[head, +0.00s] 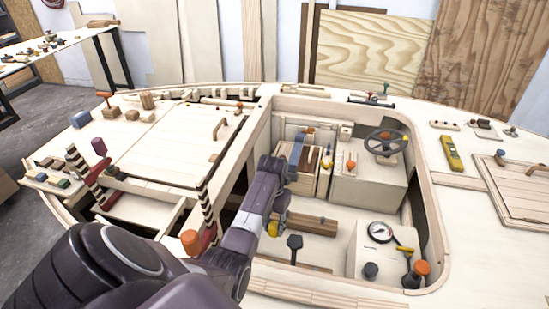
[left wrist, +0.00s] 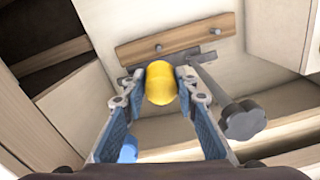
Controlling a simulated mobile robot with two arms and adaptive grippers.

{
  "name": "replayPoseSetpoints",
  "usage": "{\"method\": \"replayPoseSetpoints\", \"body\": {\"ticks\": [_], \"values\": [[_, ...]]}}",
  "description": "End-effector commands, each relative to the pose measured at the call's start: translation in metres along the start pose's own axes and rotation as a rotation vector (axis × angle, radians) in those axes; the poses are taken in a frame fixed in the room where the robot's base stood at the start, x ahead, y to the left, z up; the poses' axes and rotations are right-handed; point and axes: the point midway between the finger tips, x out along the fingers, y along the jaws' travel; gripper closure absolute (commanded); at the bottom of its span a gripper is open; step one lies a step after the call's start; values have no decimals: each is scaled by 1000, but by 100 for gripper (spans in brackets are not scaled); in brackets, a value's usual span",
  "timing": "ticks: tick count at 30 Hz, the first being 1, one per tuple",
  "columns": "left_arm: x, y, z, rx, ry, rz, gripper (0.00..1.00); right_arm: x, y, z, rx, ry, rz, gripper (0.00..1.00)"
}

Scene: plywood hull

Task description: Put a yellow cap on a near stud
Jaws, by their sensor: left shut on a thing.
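A yellow cap (left wrist: 161,83) is held between the two fingertips of my left gripper (left wrist: 160,78) in the left wrist view. In the head view the left gripper (head: 277,216) reaches down into the cockpit, with the yellow cap (head: 273,229) at its tip. A brown wooden strip (left wrist: 178,42) with two grey studs lies just beyond the cap; one stud (left wrist: 158,47) is nearly in line with it, the other stud (left wrist: 214,31) is further right. The cap looks apart from both studs. The strip also shows in the head view (head: 315,223). My right gripper is not in view.
A dark-knobbed lever (left wrist: 243,120) stands close to the right of the gripper. In the head view a box with a steering wheel (head: 386,142) and a gauge box (head: 378,250) stand to the right. The cockpit rim (head: 262,140) runs beside my left arm.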

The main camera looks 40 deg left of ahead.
Motion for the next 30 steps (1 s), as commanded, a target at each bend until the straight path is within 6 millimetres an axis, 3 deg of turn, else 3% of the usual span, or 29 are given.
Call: {"method": "replayPoseSetpoints", "body": {"ticks": [1, 3, 10, 24, 30], "values": [[14, 0, 0, 0, 0, 0, 89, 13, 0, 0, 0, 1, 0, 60], [20, 0, 0, 1, 0, 0, 89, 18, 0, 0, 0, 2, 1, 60], [41, 1, -1, 1, 4, 0, 89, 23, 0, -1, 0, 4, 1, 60], [156, 3, 0, 0, 2, -1, 89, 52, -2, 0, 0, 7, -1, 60], [183, 3, 0, 1, 0, -1, 89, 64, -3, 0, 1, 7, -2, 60]]}}
